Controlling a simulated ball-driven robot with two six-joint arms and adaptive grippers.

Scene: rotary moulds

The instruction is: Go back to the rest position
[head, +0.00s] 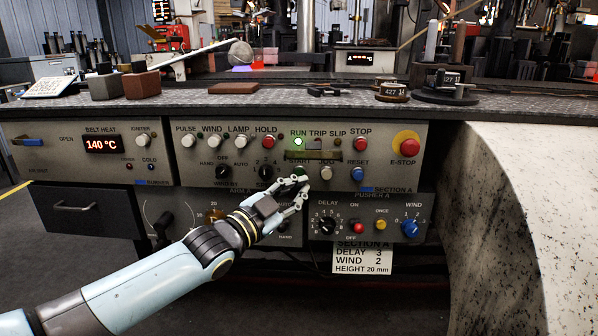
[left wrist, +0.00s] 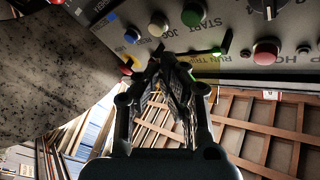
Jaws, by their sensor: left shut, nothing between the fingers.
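My left gripper (head: 303,186) is shut and empty, with its fingertips just in front of the control panel (head: 340,153), by the START and JOG buttons. It also shows in the left wrist view (left wrist: 170,62), fingers together, below the green START button (left wrist: 192,15). The pale JOG button (head: 326,173) is just right of the fingertips in the head view. I cannot tell whether the fingertips touch the panel. The RUN lamp (head: 298,141) glows green. My right gripper is in neither view.
The desk top (head: 200,103) juts above the panel and carries blocks and dark round moulds (head: 393,91). A red E-STOP (head: 405,144) is at the panel's right. A speckled pale body (head: 530,220) stands at the right. Open floor lies below the left panel.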

